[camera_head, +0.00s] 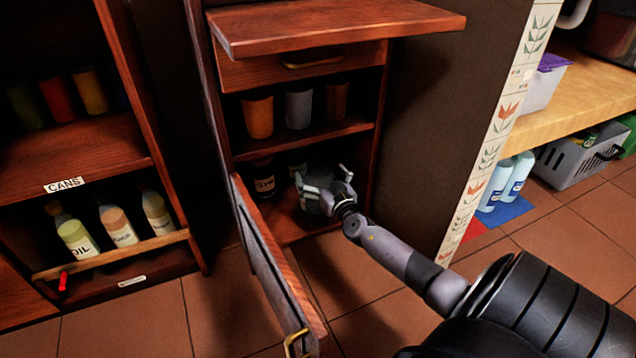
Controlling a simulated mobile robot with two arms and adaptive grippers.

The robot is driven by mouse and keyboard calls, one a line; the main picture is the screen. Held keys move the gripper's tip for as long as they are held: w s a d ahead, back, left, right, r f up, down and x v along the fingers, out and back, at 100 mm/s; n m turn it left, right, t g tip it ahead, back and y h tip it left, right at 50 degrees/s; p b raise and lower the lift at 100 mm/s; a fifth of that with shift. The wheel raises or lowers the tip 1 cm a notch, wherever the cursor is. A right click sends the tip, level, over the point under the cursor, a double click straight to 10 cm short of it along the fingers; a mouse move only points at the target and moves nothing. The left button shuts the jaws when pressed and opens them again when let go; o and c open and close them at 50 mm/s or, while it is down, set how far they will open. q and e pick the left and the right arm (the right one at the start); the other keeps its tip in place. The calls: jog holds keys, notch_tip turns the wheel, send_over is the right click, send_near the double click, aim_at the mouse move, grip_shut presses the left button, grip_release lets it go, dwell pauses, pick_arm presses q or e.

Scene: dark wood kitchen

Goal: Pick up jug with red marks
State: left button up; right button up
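My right gripper (322,178) reaches into the lower compartment of the small wooden cabinet (377,130). Its fingers are spread apart, one at the left and one at the right. A dim greyish shape (313,204) shows just under and between the fingers; I cannot tell whether it is a jug or whether the fingers touch it. No red marks can be made out on it. A dark labelled jar (264,182) stands to the left of the gripper on the same level. My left gripper is not in view.
The cabinet door (272,265) hangs open at the left of my arm. Three cups, one of them a grey cup (298,108), stand on the shelf above. A drawer front (305,66) is above them. Bottles (78,238) stand in the left rack; blue-white bottles (505,182) stand at right.

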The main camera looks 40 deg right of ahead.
jog(key=c, duration=1.3)
jog(key=shift+r, duration=0.15)
